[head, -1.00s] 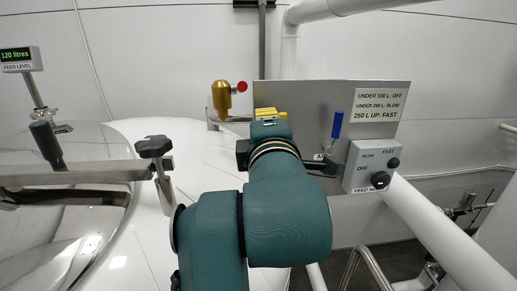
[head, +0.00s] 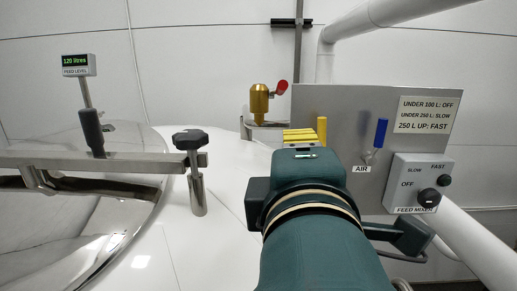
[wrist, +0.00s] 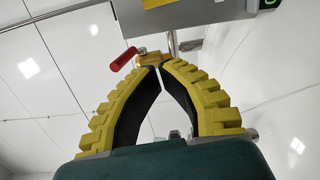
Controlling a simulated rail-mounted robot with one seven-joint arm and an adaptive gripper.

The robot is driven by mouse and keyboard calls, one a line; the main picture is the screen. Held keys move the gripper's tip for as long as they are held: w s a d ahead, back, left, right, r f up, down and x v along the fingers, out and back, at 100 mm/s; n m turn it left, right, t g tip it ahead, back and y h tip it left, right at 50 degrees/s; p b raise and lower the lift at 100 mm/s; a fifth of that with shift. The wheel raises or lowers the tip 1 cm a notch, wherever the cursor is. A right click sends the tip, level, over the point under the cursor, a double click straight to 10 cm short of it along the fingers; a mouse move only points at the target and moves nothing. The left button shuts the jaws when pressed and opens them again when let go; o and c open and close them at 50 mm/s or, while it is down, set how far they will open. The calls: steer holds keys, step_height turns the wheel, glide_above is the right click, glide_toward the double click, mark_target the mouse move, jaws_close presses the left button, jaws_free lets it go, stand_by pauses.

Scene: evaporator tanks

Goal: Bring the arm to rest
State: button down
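My gripper (wrist: 160,67) shows in the wrist view as two yellow ribbed fingers with black inner faces. They bow outward and their tips come together, with nothing visible between them. In the head view my arm reaches forward from the bottom, and the yellow fingers show beyond its teal wrist, in front of the grey panel's left edge. A brass valve (head: 260,104) with a red handle (head: 280,87) stands behind and to the left of the fingers. In the wrist view the red handle (wrist: 122,60) appears just past the fingertips, apparently apart from them.
The grey panel (head: 340,105) carries a blue AIR lever (head: 380,133) and the feed mixer box (head: 418,182), close right of my wrist. A tank clamp knob (head: 190,140) and lid bar stand left. The feed level display (head: 78,65) reads 120 litres. White pipes run at right.

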step_height(320, 180, down, 11)
steer(key=d+m+p, duration=0.2)
steer(key=m, duration=0.1)
steer(key=s+a+r+m+t+y, duration=0.1)
steer(key=s+r+m+t, duration=0.3)
steer(key=s+m, duration=0.6)
steer(key=m, duration=0.5)
steer(key=shift+y, duration=0.4)
